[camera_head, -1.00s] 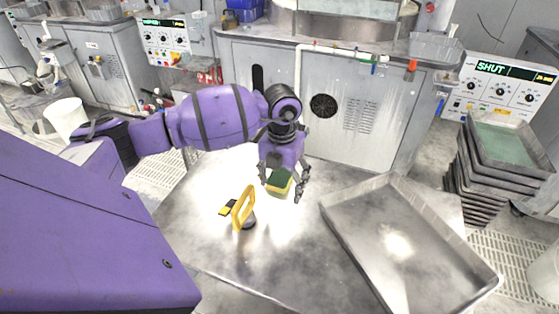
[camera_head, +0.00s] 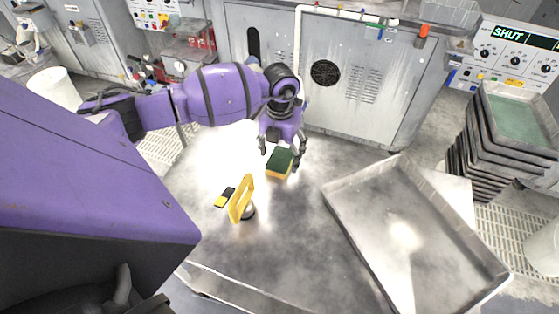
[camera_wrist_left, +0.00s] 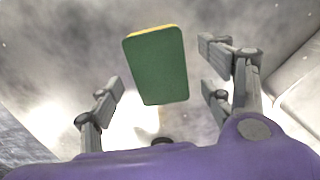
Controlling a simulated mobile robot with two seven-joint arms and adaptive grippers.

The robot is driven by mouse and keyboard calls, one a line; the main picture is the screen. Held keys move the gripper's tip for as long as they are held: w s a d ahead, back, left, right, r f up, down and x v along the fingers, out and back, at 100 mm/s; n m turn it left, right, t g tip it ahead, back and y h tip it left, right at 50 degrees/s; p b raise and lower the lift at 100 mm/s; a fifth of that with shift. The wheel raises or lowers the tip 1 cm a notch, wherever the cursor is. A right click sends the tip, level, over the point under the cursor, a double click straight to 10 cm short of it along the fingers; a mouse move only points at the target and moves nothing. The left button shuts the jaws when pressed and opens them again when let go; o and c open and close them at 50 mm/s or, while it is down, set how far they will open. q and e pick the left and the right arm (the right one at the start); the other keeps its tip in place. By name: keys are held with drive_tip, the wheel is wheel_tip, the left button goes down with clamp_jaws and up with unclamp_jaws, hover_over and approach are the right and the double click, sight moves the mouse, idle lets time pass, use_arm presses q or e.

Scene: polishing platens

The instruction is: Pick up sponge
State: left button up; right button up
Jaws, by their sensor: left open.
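The sponge (camera_head: 280,163), green on top with a yellow underside, lies on the metal table (camera_head: 275,240). In the left wrist view the sponge (camera_wrist_left: 157,65) shows its green face, ahead of and roughly between the fingers. My left gripper (camera_head: 283,150) is open, just behind and above the sponge in the head view. Its fingers (camera_wrist_left: 165,90) are spread wide, with nothing held between them in the wrist view. I cannot tell whether a finger touches the sponge. My right gripper is not in view.
A yellow-handled tool (camera_head: 241,198) stands on the table in front of the sponge, beside a small yellow-and-black item (camera_head: 225,197). A large metal tray (camera_head: 340,222) lies to the right. Stacked trays (camera_head: 480,160) stand further right. The table's front is clear.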

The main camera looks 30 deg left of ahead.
use_arm(q)
wheel_tip(320, 180, down, 2)
drive_tip(key=shift+c, duration=0.2)
drive_tip(key=c, duration=0.8)
drive_tip(key=shift+w, duration=0.1)
